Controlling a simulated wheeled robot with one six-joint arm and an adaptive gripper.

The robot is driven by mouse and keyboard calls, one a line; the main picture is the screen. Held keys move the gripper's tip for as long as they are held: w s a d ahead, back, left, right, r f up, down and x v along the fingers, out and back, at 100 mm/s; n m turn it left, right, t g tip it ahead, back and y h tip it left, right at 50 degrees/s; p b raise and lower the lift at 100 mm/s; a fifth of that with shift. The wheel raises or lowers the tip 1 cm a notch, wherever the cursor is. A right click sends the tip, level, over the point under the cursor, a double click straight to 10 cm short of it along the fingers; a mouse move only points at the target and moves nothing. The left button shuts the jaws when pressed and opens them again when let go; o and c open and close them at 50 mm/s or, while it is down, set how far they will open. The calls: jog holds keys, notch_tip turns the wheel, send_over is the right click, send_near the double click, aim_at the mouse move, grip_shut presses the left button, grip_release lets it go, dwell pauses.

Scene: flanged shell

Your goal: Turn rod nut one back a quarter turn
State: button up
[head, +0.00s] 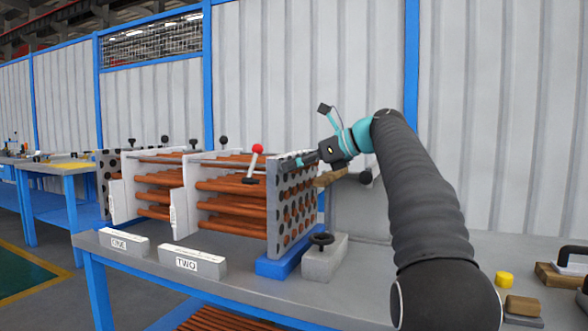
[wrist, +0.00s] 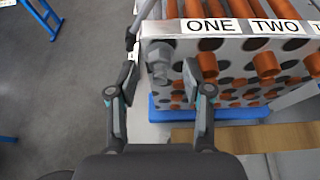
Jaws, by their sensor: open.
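A grey hex nut (wrist: 160,52) with a threaded rod end sits at the top left corner of the perforated end plate, left of the label ONE (wrist: 209,26) in the wrist view. My gripper (wrist: 159,76) is open, with one finger on each side of the nut and rod end. I cannot tell whether either finger touches the nut. In the head view my gripper (head: 311,159) is at the top of the perforated plate (head: 273,222), and the nut is hidden there. Copper tubes (head: 230,187) run back from the plate.
A lever with a red knob (head: 257,149) stands above the tubes. A grey block with a black handwheel (head: 322,239) is beside the blue foot (head: 283,264). A TWO block (head: 192,261) lies on the bench. A yellow piece (head: 504,279) is at the right.

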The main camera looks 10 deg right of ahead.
jog(key=shift+w+a+f, duration=0.15)
jog(key=shift+w+a, duration=0.1)
jog(key=shift+a, duration=0.1)
grip_shut()
jog(key=shift+s+n+t, duration=0.1)
jog(key=shift+n+t, duration=0.2)
jog(key=n+t+b, duration=0.2)
jog(key=n+b, duration=0.2)
jog(key=n+t+h+b, duration=0.1)
jog(key=n+t+b, duration=0.1)
jog(key=n+b, duration=0.1)
jog(key=n+t+b, duration=0.2)
jog(key=n+b, duration=0.2)
jog(key=shift+s+a+f+n+t+b, duration=0.25)
jog(key=shift+f+n+t+b, duration=0.05)
jog(key=shift+b, duration=0.1)
dwell(0.6)
